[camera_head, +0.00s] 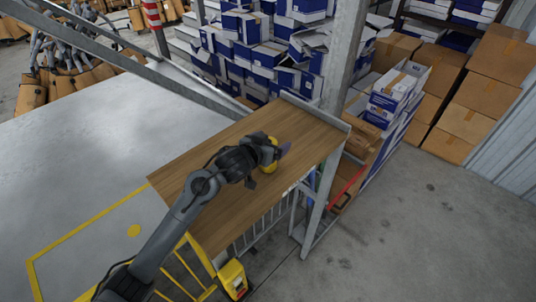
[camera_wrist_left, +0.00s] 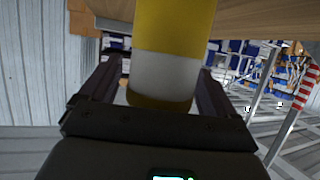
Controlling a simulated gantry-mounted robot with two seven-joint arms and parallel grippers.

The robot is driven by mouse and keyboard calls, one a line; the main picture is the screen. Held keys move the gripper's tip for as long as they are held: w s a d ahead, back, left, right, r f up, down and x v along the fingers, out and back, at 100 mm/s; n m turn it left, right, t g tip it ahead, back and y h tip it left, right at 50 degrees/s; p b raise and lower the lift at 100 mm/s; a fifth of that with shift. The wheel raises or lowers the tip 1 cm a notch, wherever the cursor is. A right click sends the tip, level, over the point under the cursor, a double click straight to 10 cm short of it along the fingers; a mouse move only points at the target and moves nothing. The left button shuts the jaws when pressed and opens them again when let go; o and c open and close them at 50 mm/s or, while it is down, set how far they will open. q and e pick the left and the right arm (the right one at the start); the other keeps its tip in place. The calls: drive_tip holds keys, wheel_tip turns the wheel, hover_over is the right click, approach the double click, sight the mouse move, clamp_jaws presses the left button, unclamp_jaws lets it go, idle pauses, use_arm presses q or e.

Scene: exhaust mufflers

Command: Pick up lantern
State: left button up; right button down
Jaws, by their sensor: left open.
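The lantern (camera_head: 269,168) is a yellow object on the wooden tabletop (camera_head: 225,165), mostly hidden behind my left gripper (camera_head: 276,155) in the head view. In the left wrist view the lantern (camera_wrist_left: 174,28) shows as a yellow cylinder with a pale grey-white band and a darker yellow end. It stands between the two dark fingers of my left gripper (camera_wrist_left: 160,85). The fingers are open, one on each side of it, with a visible gap at the left finger. Its far end runs out of the wrist view. My right gripper is not in view.
A grey metal post (camera_head: 343,55) rises at the table's far right corner. Stacked blue and white boxes (camera_head: 265,55) stand behind the table, and brown cartons (camera_head: 465,122) stand at the right. The near left part of the tabletop is clear.

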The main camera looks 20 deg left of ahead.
use_arm(q)
drive_tip(key=shift+c, duration=0.3)
drive_tip(key=c, duration=1.1)
